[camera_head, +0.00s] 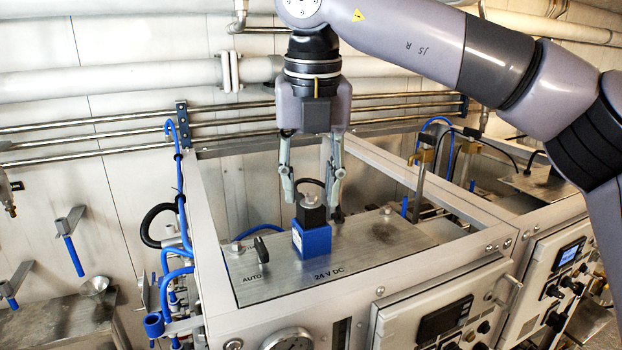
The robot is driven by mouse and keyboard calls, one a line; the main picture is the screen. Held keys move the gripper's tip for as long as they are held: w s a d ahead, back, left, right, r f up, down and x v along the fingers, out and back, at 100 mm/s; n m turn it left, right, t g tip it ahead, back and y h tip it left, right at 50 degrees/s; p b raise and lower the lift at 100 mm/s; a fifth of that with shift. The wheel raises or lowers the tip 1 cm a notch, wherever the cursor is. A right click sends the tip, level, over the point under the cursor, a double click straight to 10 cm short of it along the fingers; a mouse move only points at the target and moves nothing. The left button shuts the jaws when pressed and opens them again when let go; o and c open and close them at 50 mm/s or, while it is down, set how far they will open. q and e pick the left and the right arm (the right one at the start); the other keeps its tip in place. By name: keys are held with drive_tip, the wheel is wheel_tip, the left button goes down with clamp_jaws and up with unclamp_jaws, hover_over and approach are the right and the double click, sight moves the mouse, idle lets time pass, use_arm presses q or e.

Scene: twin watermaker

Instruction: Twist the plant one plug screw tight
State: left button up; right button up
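The plant one plug appears to be the black connector (311,213) on a blue block (312,240), standing on the steel panel marked "24 V DC". A small light grey screw (311,199) shows on top of the black connector. My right gripper (313,198) points straight down over the plug from above. Its two fingers are apart, one to the left and one to the right of the screw, with a visible gap on each side. I cannot tell how far in depth the fingers are from the screw. My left gripper is not in view.
The steel panel (375,250) has a black switch (259,247) marked "AUTO". A grey frame (208,220) surrounds it. Blue hoses (178,255) run at the left. A second similar unit (545,185) stands at the right. Pipes (110,82) run along the back wall.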

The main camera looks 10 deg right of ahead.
drive_tip(key=shift+c, duration=0.2)
clamp_jaws()
idle(0.6)
idle(0.5)
drive_tip(key=m+b, duration=0.1)
drive_tip(key=m, duration=0.1)
drive_tip(key=shift+f+m, duration=0.1)
drive_tip(key=shift+m, duration=0.2)
drive_tip(key=m+h+b, duration=0.1)
drive_tip(key=m+b, duration=0.1)
drive_tip(key=m, duration=0.3)
drive_tip(key=shift+a+m+g, duration=0.1)
drive_tip(key=shift+m+g, duration=0.2)
drive_tip(key=shift+m, duration=0.1)
drive_tip(key=shift+r+m, duration=0.25)
drive_tip(key=shift+m, duration=0.85)
drive_tip(key=m, duration=0.3)
drive_tip(key=shift+w+g+h, duration=0.1)
drive_tip(key=shift+g+h, duration=0.2)
drive_tip(key=shift+g, duration=0.1)
unclamp_jaws()
drive_tip(key=shift+f, duration=0.1)
